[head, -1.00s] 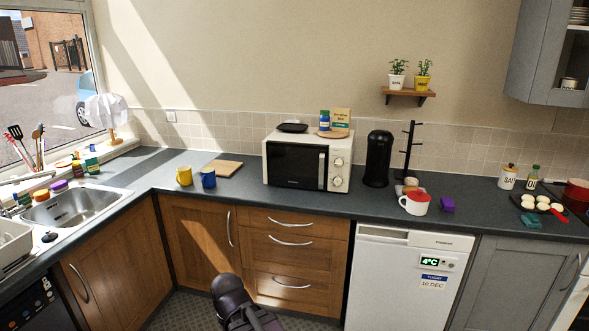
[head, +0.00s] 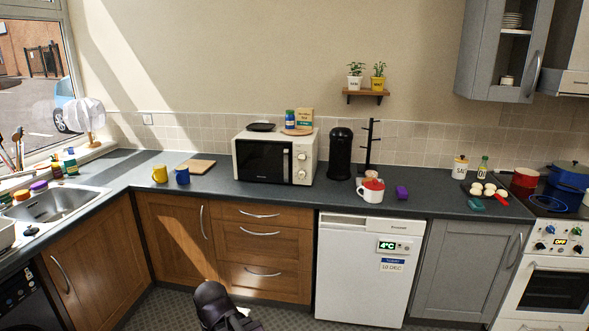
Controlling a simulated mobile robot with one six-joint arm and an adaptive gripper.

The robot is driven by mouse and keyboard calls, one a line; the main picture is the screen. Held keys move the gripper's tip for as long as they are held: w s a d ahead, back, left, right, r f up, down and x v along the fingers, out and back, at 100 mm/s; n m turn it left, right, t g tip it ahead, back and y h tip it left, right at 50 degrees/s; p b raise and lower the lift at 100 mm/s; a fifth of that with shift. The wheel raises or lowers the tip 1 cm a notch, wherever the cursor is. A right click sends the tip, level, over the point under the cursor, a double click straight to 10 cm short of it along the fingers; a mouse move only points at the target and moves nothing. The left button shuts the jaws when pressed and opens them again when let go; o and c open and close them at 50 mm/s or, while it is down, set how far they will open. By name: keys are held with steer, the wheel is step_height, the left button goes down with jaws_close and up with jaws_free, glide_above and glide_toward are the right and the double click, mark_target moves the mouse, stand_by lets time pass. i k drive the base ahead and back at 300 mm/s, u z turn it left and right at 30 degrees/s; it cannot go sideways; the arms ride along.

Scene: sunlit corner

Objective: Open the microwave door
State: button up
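The microwave (head: 275,158) stands on the dark worktop against the tiled wall, left of the black coffee machine. It has a cream body, a dark door with a vertical handle (head: 286,162) at the door's right side, and two round knobs on the right panel. The door is shut. A dark part of my own arm shows at the bottom centre, well below and in front of the microwave. My gripper's fingers do not show.
A black pan, a jar and a box sit on top of the microwave. Worktop before the microwave is clear.

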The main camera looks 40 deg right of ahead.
mark_target(256, 160)
steer(key=k, duration=0.8)
steer(key=z, duration=0.4)
steer(key=i, duration=0.75)
steer(key=z, duration=0.45)
steer(key=i, duration=1.45)
steer(key=u, duration=0.5)
